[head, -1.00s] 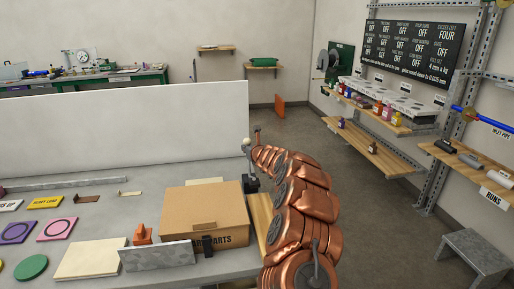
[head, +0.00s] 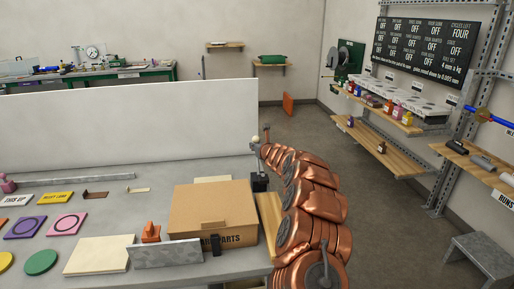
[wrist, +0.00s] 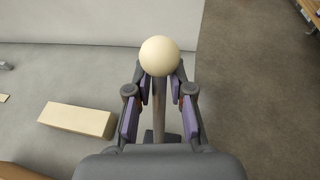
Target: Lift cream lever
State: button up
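The cream lever shows in the wrist view as a round cream knob (wrist: 160,56) on a grey shaft. In the head view the knob (head: 255,139) is small, at the bench's right end, close to my gripper (head: 263,150). My gripper (wrist: 160,88) has one finger on each side of the shaft, just below the knob. The purple finger pads look apart from the shaft, with gaps on both sides, so it looks open around the lever. The knob partly hides the fingertips. The lever's base is mostly hidden.
A cardboard parts box (head: 212,211) stands left of my arm, with a grey metal plate (head: 166,253) and an orange piece (head: 151,232) beside it. A white panel (head: 120,122) lines the bench's back. A cream block (wrist: 77,120) lies left of the lever.

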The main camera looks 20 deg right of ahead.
jog(key=shift+o, duration=1.1)
jog(key=shift+s, duration=0.1)
jog(key=shift+v, duration=3.65)
